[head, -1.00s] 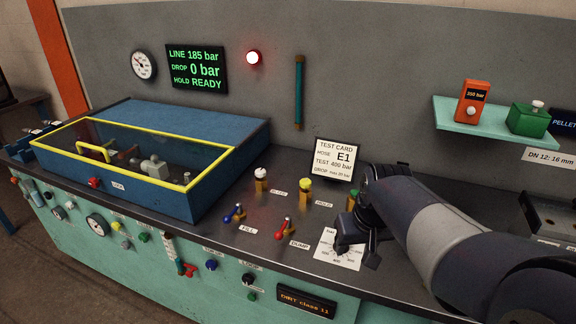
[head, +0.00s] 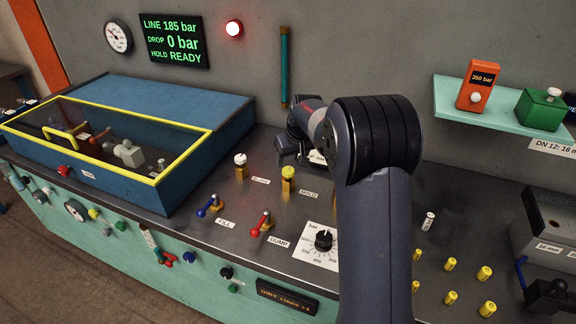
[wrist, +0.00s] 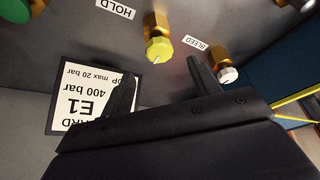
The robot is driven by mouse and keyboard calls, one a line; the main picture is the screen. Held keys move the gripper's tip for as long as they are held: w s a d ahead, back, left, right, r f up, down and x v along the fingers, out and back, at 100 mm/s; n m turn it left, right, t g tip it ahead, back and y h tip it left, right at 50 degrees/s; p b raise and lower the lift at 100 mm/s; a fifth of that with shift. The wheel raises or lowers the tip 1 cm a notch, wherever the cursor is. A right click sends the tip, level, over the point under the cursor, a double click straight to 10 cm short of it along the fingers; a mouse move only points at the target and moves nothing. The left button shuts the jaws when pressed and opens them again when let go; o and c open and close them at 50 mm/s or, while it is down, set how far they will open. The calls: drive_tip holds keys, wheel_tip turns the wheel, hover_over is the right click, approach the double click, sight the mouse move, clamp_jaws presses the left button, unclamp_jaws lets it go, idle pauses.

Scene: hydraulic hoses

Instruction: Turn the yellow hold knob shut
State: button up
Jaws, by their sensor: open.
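The yellow hold knob (head: 288,172) sits on a brass fitting on the bench top, by the HOLD label (head: 309,194). It also shows in the wrist view (wrist: 159,50), with a pale mark line on its face. My gripper (head: 290,154) is just behind and above the knob in the head view, its fingers partly hidden. In the wrist view my gripper (wrist: 160,80) is open and empty, its two dark fingers spread either side of the knob's line. The knob lies just beyond the fingertips, and I see no contact.
The white bleed knob (head: 240,164) stands close on the left; a green knob (wrist: 14,12) is on the other side. The test card (wrist: 95,95) is close to one finger. Blue fill lever (head: 210,205) and red dump lever (head: 262,224) stand in front. The display (head: 174,41) reads HOLD READY.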

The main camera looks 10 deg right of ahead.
sight(288, 170)
drive_tip(key=x, duration=0.6)
drive_tip(key=shift+p, duration=0.35)
drive_tip(key=shift+c, duration=0.2)
drive_tip(key=c, duration=1)
drive_tip(key=shift+o, duration=0.2)
